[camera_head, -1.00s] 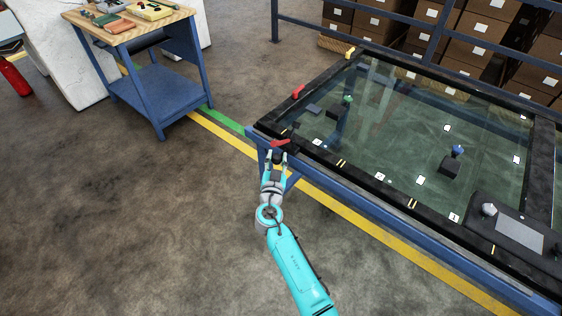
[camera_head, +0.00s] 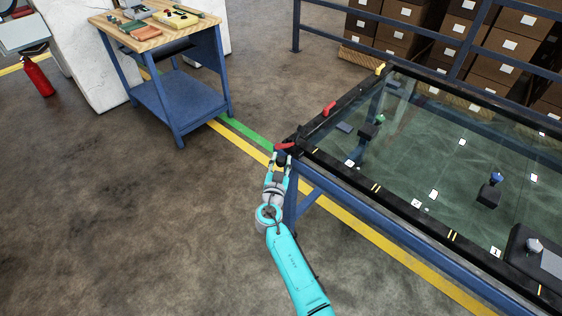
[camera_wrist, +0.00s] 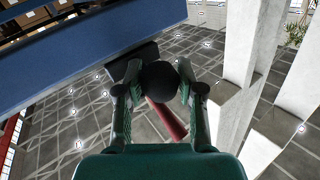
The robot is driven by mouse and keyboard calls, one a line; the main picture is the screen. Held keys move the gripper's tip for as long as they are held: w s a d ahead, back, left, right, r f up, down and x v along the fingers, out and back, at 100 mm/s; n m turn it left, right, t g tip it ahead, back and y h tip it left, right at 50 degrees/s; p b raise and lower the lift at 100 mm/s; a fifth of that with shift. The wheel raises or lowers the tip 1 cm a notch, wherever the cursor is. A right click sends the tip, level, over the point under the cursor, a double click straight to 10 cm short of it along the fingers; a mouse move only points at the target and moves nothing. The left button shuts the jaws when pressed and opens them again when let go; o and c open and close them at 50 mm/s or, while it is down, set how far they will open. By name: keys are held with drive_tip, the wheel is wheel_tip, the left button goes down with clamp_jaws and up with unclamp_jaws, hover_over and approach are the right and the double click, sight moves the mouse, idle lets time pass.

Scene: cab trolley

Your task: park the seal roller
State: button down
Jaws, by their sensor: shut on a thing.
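My gripper (camera_head: 281,160) is shut on a dark round knob, which I take to be the seal roller (camera_wrist: 160,82). A red cylindrical part (camera_wrist: 166,120) shows beyond the knob in the wrist view. The held thing's red part (camera_head: 285,146) also shows just past my fingertips in the head view. In that view my gripper is by the near left corner of the glass table's black frame (camera_head: 316,160). I cannot tell whether the held thing touches the frame.
A blue trolley (camera_head: 182,100) with a wooden top bearing several tools stands at the upper left. Red (camera_head: 329,108) and yellow (camera_head: 380,68) pieces sit on the table frame. Dark blocks lie on the glass. A fire extinguisher (camera_head: 37,77) stands far left. Floor left of my arm is clear.

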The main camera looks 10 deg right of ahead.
drive_tip(key=c, duration=0.7)
unclamp_jaws()
drive_tip(key=shift+w+a+r, duration=0.1)
drive_tip(key=shift+w+a, duration=0.1)
drive_tip(key=shift+a, duration=0.05)
drive_tip(key=shift+s, duration=0.15)
drive_tip(key=shift+s+a, duration=0.1)
drive_tip(key=shift+s, duration=0.2)
drive_tip(key=v, duration=1.1)
drive_tip(key=shift+s, duration=0.1)
